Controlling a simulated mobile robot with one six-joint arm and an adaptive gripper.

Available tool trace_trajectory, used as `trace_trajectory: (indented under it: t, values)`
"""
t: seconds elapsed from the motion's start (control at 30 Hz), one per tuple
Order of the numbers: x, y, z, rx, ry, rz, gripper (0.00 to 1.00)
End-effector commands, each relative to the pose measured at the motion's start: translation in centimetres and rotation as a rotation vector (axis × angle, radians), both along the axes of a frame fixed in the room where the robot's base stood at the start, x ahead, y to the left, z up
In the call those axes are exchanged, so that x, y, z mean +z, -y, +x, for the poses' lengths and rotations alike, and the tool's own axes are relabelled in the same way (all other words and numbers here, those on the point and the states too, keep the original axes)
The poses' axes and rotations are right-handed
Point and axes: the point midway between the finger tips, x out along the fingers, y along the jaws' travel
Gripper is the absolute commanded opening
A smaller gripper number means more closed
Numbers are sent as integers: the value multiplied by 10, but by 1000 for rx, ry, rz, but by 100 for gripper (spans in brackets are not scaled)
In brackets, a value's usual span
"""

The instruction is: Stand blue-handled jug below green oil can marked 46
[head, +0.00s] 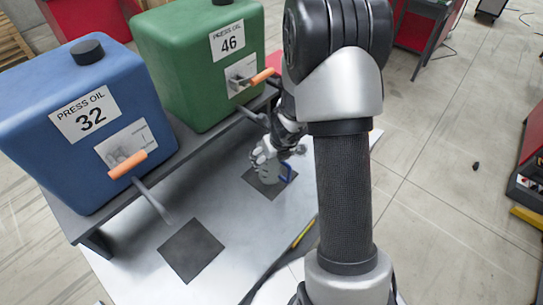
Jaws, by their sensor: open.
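The green oil can (193,58) marked PRESS OIL 46 stands on a raised grey shelf, with an orange-handled tap on its front. My gripper (264,153) is open at the top of the jug, reaching down from the upper right. Its fingers overlap the jug in the picture, so I cannot tell whether they touch it. My gripper hides part of the jug's top.
The blue oil can (78,130) marked 32 stands on the same shelf (190,150) at left, its orange-handled tap and spout jutting forward. A bare dark square (191,250) lies below it. A yellow-and-black pen-like thing (303,232) lies on the pale table (235,225).

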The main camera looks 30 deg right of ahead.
Motion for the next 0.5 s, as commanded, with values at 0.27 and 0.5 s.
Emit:
trace_trajectory:
  t: [0.27, 0.5]
  values:
    - [0, 0, 0, 0, 0, 0, 87]
    - [22, 0, -5, 1, 1, 0, 87]
